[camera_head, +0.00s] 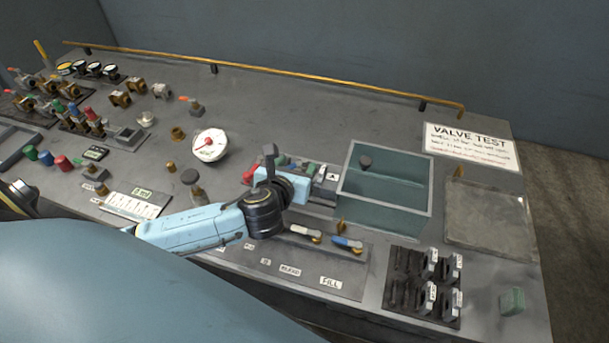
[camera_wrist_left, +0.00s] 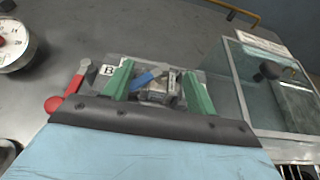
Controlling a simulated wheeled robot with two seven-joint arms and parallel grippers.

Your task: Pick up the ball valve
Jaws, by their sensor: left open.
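My left gripper (camera_head: 295,166) reaches in from the left, over the bench beside the glass-walled tank. In the left wrist view its two green fingertips (camera_wrist_left: 159,88) are apart. Between them is a ball valve (camera_wrist_left: 158,92) with a metal body and a blue lever, next to a label marked B. I cannot tell whether the fingers touch it. In the head view the gripper mostly hides this valve. A red lever (camera_wrist_left: 72,88) shows left of the fingers. My right gripper is not in view.
The water tank (camera_head: 433,190) stands just right of the gripper. A round gauge (camera_head: 209,145) lies to the left. White and blue levers (camera_head: 346,243) sit on the front panel. A black rack (camera_head: 398,291) is at the front right. The back of the bench is mostly clear.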

